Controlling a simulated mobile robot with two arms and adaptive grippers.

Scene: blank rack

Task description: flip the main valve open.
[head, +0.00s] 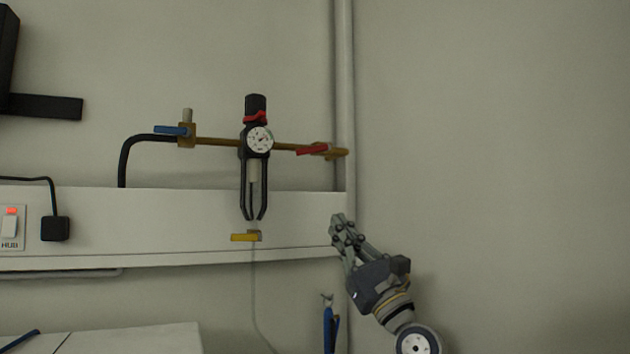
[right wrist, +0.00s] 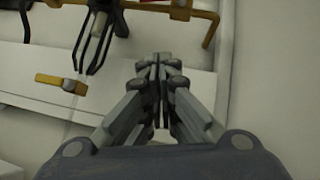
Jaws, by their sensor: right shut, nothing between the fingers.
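A brass pipe (head: 218,141) runs along the wall. Its valve with a red lever (head: 312,150) sits at the right end, by the vertical pipe; the lever lies nearly along the pipe. A valve with a blue lever (head: 171,131) sits at the left end, and a yellow lever (head: 244,237) is below the gauge. No label shows which is the main valve. My right gripper (head: 338,219) is shut and empty, below and slightly right of the red lever, apart from it. In the right wrist view its fingers (right wrist: 160,62) are together; brass fitting (right wrist: 180,10) shows above them.
A regulator with a round gauge (head: 259,139) hangs mid-pipe, left of my gripper. A white wall trunking (head: 150,228) runs behind. A vertical pipe (head: 344,80) stands at the right. A blue-handled item (head: 329,328) is low, near my arm. The wall at right is bare.

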